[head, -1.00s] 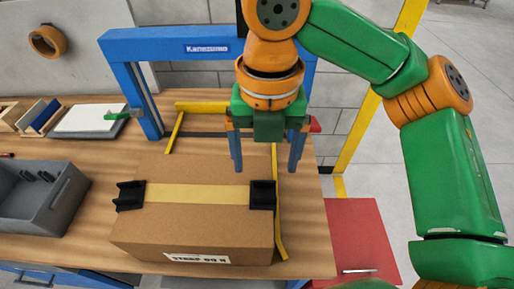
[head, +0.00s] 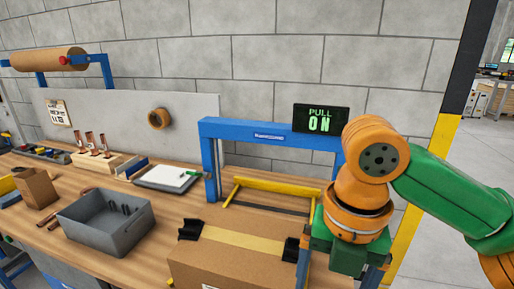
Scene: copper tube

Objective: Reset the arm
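My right arm comes in from the right in the head view. Its gripper (head: 340,272) points down beside the right part of the cardboard box (head: 225,262). The two blue fingers are wide apart, with nothing seen between them. The fingertips are near or past the lower edge of the picture. The box has a tan tape strip and black clips on top, and its lower part is cut off. My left gripper is not in view.
A blue frame (head: 262,131) stands behind the box, with a yellow bar (head: 275,190) beneath it. An "ON" display (head: 321,119) is above. A grey bin (head: 106,222), a clipboard (head: 168,177) and a wooden rack with copper tubes (head: 97,160) are on the left.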

